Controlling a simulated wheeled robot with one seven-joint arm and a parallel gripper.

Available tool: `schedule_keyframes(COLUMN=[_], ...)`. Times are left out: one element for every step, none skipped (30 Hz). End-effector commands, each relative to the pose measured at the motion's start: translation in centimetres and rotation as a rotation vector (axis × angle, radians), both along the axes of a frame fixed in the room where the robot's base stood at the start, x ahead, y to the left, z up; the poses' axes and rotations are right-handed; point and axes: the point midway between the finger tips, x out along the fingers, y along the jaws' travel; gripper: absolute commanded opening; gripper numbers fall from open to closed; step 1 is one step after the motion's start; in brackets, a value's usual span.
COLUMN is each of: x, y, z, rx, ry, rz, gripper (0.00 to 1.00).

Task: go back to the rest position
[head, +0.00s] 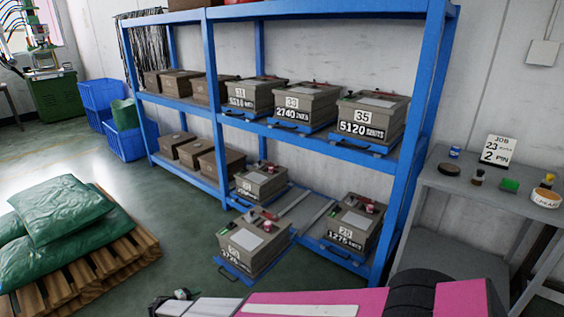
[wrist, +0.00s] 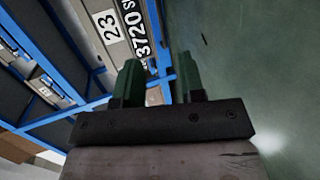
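My gripper shows in the wrist view (wrist: 158,75) with its two green fingers apart and nothing held between them. In the head view my pink arm crosses the bottom edge, and the gripper end (head: 172,302) is low at the centre left. A grey box marked 23 and 3720 (wrist: 120,30) is beyond the fingers in the wrist view. In the head view that box (head: 245,258) sits on a blue tray pulled out from the lowest shelf, apart from my gripper.
A blue rack (head: 212,100) holds several labelled boxes, including box 35 (head: 372,120). A grey side table (head: 455,185) with a job sign (head: 499,150) stands right. A pallet (head: 120,260) with green sacks (head: 65,215) is left. Open floor (head: 165,215) lies between pallet and rack.

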Motion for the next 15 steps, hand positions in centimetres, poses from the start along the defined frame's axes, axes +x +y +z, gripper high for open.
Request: schedule_keyframes(x=[0.6, 0.9, 1.4, 1.8, 2.2, 2.8, 3.3, 3.8, 4.4, 4.8, 5.2, 5.8, 6.1, 6.4, 6.8], y=[-1.3, -2.0, -2.9, -3.8, -4.7, -5.9, -7.0, -8.1, -9.8, -11.0, -12.2, -13.8, -15.0, -16.2, -17.8], z=[0.9, 1.2, 1.7, 2.1, 2.6, 3.3, 3.9, 4.6, 5.4, 6.0, 6.6, 7.5, 8.0, 8.6, 9.4], rx=[0.008, 0.014, 0.022, 0.027, 0.035, 0.047, 0.058, 0.070, 0.086, 0.100, 0.114, 0.134, 0.149, 0.165, 0.186], ry=[0.015, 0.025, 0.039, 0.051, 0.065, 0.083, 0.099, 0.116, 0.139, 0.156, 0.174, 0.196, 0.213, 0.230, 0.251], rz=[-0.020, -0.033, -0.049, -0.063, -0.080, -0.101, -0.121, -0.138, -0.165, -0.186, -0.206, -0.232, -0.249, -0.268, -0.293], gripper=[0.36, 0.36, 0.36, 0.36, 0.36, 0.36, 0.36, 0.36, 0.36, 0.36, 0.36, 0.36, 0.36, 0.36, 0.36])
